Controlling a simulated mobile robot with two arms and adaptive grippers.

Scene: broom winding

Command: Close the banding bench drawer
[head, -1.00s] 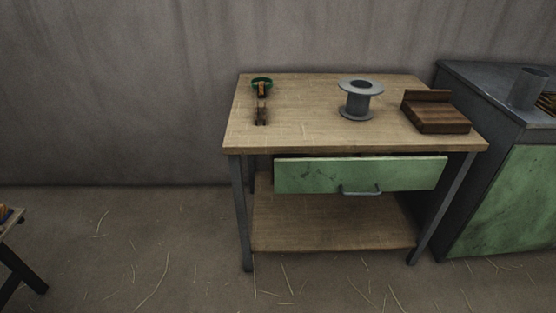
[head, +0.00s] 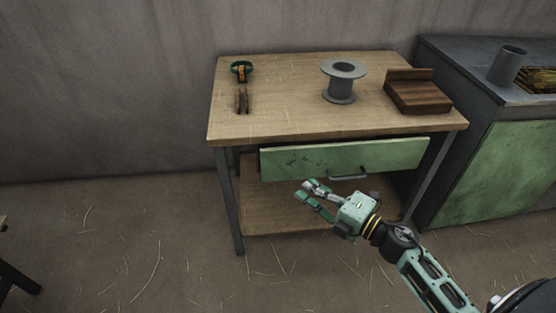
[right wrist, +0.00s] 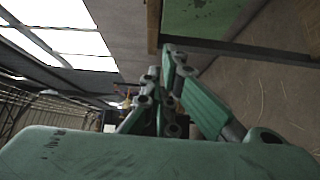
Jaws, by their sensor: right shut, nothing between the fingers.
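The banding bench (head: 230,125) has a pale wooden top and grey legs. Its green drawer (head: 385,156) sits under the top, with a grey bar handle (head: 348,177) low on its front. The drawer front seems to stand out from the bench; how far is hard to tell. My right gripper (head: 304,191) is in front of the bench, its fingertips below and left of the handle and apart from it. It is shut and empty, and shows in the right wrist view (right wrist: 163,62) too. My left gripper is not in view.
A dark cabinet with a green front (head: 490,175) stands close on the right.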

